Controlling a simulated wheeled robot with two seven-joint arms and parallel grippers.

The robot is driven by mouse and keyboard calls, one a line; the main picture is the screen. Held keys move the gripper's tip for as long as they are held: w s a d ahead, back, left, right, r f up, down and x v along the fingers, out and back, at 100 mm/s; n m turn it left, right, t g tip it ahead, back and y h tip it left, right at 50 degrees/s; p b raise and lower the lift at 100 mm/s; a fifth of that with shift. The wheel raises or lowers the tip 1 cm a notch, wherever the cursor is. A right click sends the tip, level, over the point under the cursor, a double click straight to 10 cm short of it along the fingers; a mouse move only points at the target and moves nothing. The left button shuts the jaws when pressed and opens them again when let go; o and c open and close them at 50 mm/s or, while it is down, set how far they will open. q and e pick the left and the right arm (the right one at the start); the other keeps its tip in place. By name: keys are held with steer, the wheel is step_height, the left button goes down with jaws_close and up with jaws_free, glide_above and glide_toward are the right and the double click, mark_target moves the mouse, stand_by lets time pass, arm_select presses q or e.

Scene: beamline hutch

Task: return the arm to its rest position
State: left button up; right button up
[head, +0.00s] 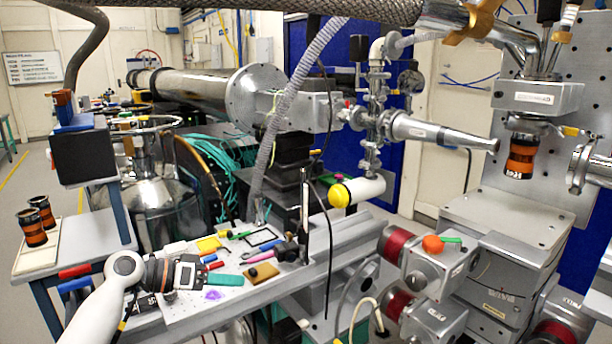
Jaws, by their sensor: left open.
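My left arm (95,315) comes in from the bottom left, with a white rounded joint and a dark wrist. My left gripper (212,272) is over the cluttered bench top, pointing right, and its jaws are open. I see nothing held between them. Small coloured items lie around and beyond it, and I cannot tell whether it touches any. My right gripper is not in view.
The bench (190,312) carries a yellow block (208,244), a brown block (261,272) and a purple piece (212,295). A thin black post (304,215) rises right of the gripper. Two black-and-orange cylinders (33,228) stand on a left shelf. Heavy beamline equipment (515,250) fills the right.

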arm_select(q)
steer(key=s+d+f+g+y, duration=0.1)
steer(key=s+d+f+y, duration=0.15)
steer(key=s+f, duration=0.6)
steer(key=s+d+f+g+y, duration=0.1)
steer(key=s+d+f+y, duration=0.15)
steer(key=s+f, duration=0.6)
steer(key=s+a+f+n+y, duration=0.25)
steer(key=s+a+y, duration=0.2)
steer(key=s, duration=0.55)
steer(key=s+a+f+n+y, duration=0.25)
steer(key=s+a+f, duration=0.2)
steer(key=s, duration=0.45)
step_height(320, 180, down, 21)
steer(key=m+g+p, duration=0.1)
steer(key=p, duration=0.2)
steer(key=s+a+f+g+y+p, duration=0.1)
steer(key=s+a+f+p, duration=0.2)
steer(key=s+f, duration=1.1)
steer(key=s, duration=0.3)
steer(key=shift+s+f, duration=0.15)
steer(key=shift+s, duration=0.2)
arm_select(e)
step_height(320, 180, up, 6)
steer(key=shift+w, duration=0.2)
